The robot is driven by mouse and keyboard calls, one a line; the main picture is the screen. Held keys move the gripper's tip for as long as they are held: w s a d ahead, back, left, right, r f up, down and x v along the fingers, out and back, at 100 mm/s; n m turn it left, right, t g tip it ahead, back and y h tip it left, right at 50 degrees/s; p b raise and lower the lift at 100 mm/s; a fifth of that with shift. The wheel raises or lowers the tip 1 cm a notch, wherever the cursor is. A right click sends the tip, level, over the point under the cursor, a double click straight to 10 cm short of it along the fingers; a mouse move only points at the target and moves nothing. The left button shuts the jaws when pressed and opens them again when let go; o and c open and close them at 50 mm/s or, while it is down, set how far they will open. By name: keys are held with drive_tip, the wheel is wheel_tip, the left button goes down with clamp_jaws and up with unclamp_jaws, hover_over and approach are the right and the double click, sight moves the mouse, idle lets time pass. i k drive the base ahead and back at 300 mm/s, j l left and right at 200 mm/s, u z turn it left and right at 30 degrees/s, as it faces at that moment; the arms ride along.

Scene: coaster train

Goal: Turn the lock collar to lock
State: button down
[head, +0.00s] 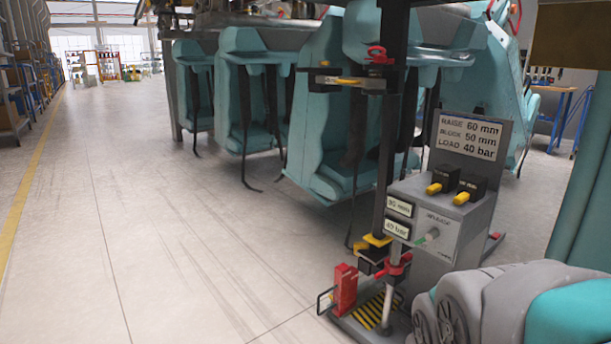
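A red collar (397,268) with short side handles sits around a slim silver post (390,303) on the jack stand. I take it for the lock collar; whether it is locked I cannot tell. The post rises from a base plate (369,312) with yellow and black stripes. Beside it is a grey control box (440,235) with two small label plates, a light-tipped lever (428,237) and two black and yellow parts on top. Parts of my arm fill the lower right, close to the box. My gripper is not in view.
A sign (470,138) reads raise 60 mm, block 50 mm, load 40 bar. A red block (345,288) and a wire handle stand left of the post. A dark upright (388,150) rises behind. Teal seats (250,110) hang beyond. The floor (150,220) at left is clear.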

sight(391, 269)
drive_tip(key=i+j+z, duration=0.15)
drive_tip(key=z, duration=0.2)
drive_tip(key=i+j+z, duration=0.15)
drive_tip(key=z, duration=0.2)
drive_tip(key=i+j+z, duration=0.1)
drive_tip(key=j+z, duration=0.25)
